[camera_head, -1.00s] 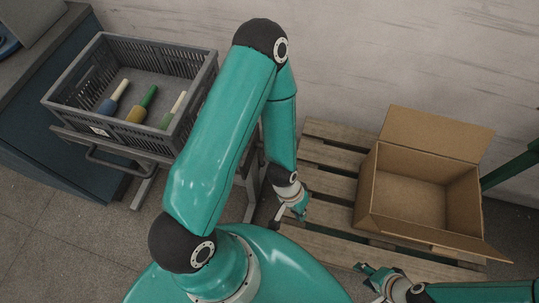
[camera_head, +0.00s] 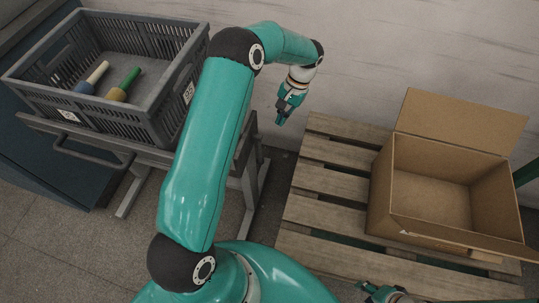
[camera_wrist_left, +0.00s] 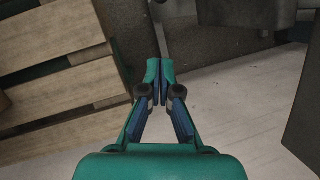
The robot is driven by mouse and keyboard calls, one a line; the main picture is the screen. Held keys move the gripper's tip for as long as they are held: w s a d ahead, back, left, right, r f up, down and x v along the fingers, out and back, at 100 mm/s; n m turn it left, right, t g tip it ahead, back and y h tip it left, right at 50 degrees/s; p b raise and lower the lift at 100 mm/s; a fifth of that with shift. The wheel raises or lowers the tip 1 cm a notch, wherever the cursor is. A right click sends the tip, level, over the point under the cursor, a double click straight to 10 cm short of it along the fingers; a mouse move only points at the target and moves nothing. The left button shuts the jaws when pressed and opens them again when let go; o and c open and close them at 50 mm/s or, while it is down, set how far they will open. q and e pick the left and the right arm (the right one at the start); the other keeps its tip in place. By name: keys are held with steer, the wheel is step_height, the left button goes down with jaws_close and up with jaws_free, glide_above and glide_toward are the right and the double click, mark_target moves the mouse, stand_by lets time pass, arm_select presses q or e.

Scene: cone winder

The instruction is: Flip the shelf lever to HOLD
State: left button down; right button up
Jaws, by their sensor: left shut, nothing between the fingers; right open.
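The lever and any HOLD marking cannot be made out in the current views; my left arm covers part of the grey stand (camera_head: 250,175) that bears the crate. My left gripper (camera_head: 282,119) is in the air, pointing down, right of the stand and in front of the pale wall. In the left wrist view its fingertips (camera_wrist_left: 160,68) are together with nothing between them. My right gripper (camera_head: 366,288) is open and empty at the bottom edge of the head view, over the pallet's near side, partly cut off.
A grey crate (camera_head: 118,126) on the stand holds bobbins, two showing: one blue and cream (camera_head: 92,78), one yellow and green (camera_head: 124,84). An open cardboard box (camera_head: 445,235) stands on a wooden pallet (camera_head: 325,185) at right. Bare floor (camera_head: 60,240) lies at front left.

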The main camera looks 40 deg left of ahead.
mark_target(260, 151)
stand_by(0.3)
arm_select(q)
steer(key=s+d+x, duration=0.1)
steer(key=s+x, duration=0.1)
steer(key=x, duration=1)
steer(key=shift+s+b, duration=0.3)
steer(key=shift+s, duration=0.2)
steer(key=shift+a, duration=0.1)
